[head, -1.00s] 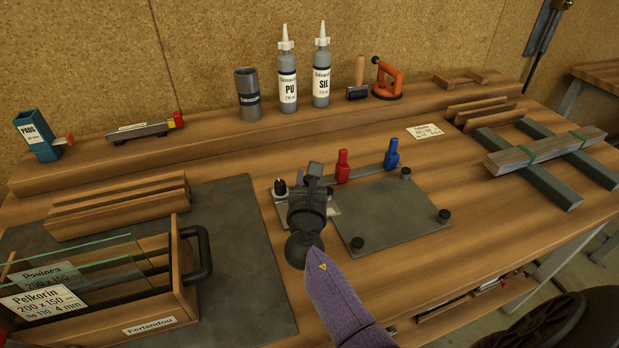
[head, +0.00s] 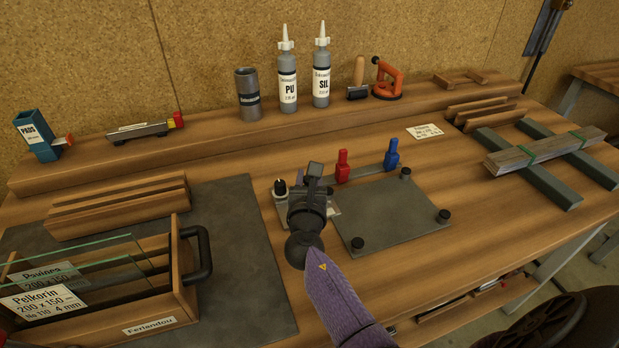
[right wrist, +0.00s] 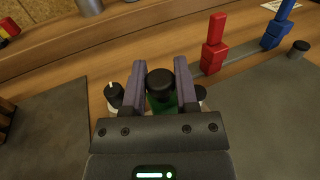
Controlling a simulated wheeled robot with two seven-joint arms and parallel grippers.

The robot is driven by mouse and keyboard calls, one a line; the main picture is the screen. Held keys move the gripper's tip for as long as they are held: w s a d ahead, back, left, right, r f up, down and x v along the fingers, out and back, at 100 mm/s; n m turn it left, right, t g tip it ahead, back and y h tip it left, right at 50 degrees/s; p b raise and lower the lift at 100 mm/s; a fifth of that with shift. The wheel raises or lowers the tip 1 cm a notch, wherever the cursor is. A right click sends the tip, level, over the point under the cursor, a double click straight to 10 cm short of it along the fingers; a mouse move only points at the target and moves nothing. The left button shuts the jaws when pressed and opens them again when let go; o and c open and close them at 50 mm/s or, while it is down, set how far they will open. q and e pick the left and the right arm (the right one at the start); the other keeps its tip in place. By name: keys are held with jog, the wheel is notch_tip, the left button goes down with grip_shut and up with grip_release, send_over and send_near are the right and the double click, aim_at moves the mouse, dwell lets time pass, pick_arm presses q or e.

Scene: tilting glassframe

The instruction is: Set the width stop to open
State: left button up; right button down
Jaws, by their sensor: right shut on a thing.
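My right gripper (right wrist: 160,82) is shut on a black round knob (right wrist: 160,84), its fingers on either side. Green shows just below the knob in the right wrist view. In the head view my right gripper (head: 312,180) hides the knob and much of the small plate (head: 267,198) under it. A second black knob with a white mark (right wrist: 114,94) stands left of the fingers; it also shows in the head view (head: 280,187). A red block (head: 343,165) and a blue block (head: 391,160) stand on a grey rail (head: 368,171). I cannot read the stop's setting. My left gripper is out of view.
A grey plate with black knobs (head: 395,215) lies right of my gripper. A dark mat (head: 235,240) and a wooden rack with glass sheets (head: 185,265) are at left. Bottles (head: 287,85) stand on the back ledge. Bare wood lies at front right.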

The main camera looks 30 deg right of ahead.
jog(key=a, duration=0.3)
jog(key=shift+w+a, duration=0.15)
jog(key=shift+w, duration=0.2)
jog(key=shift+c, duration=2)
grip_release()
jog(key=shift+a, duration=0.15)
